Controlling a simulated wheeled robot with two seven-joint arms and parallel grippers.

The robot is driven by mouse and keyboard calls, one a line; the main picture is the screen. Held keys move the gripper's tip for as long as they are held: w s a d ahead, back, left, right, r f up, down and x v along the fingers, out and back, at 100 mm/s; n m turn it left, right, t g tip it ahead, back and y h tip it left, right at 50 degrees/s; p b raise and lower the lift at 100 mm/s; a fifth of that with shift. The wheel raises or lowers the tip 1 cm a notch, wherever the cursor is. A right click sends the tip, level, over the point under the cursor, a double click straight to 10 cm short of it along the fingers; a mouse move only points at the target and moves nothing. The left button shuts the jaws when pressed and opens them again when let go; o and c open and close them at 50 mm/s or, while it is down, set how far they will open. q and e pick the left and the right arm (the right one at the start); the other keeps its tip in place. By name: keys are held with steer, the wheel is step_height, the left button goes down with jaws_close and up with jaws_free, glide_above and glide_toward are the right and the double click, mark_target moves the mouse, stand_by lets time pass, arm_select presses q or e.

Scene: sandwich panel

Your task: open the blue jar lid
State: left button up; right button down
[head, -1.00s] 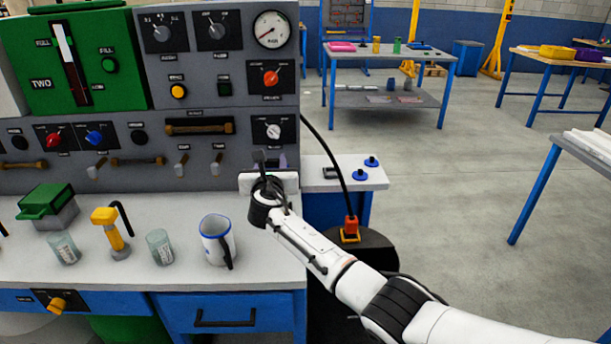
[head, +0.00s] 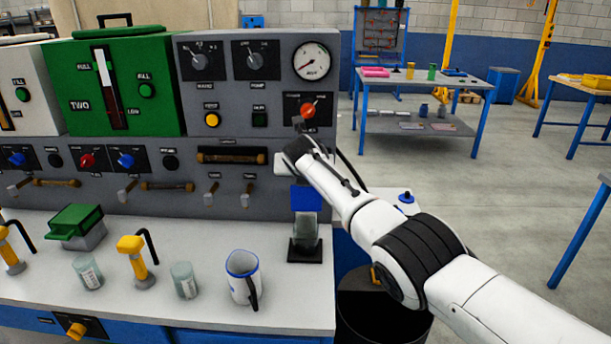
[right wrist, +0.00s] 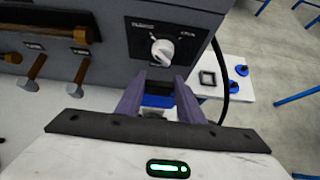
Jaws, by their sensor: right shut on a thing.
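The jar (head: 304,235) is clear and stands on a small black base at the right end of the bench in the head view. Its blue lid (head: 306,197) is right over the jar's mouth; I cannot tell whether it still touches the rim. My right gripper's purple fingers (right wrist: 158,88) are shut on the blue lid, which shows between them in the right wrist view (right wrist: 157,100). In the head view my right wrist is above the lid and mostly hides the fingers. My left gripper is not in view.
The grey control panel (head: 250,110) stands close behind the jar. A white mug with a blue rim (head: 243,277) stands left of the jar. Glass beakers (head: 184,280) and a yellow tap (head: 134,258) are farther left. The bench's right edge is near the jar.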

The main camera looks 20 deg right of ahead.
steer(key=shift+w+d+r, duration=0.15)
steer(key=shift+w+r, duration=0.05)
steer(key=shift+r, duration=0.15)
steer(key=c, duration=1.3)
jaws_free()
steer(key=shift+o, duration=0.5)
steer(key=shift+s+f, duration=0.1)
steer(key=shift+f, duration=0.1)
steer(key=p+v, duration=0.2)
steer(key=v, duration=0.8)
steer(key=shift+r, duration=0.25)
steer(key=shift+s, duration=0.1)
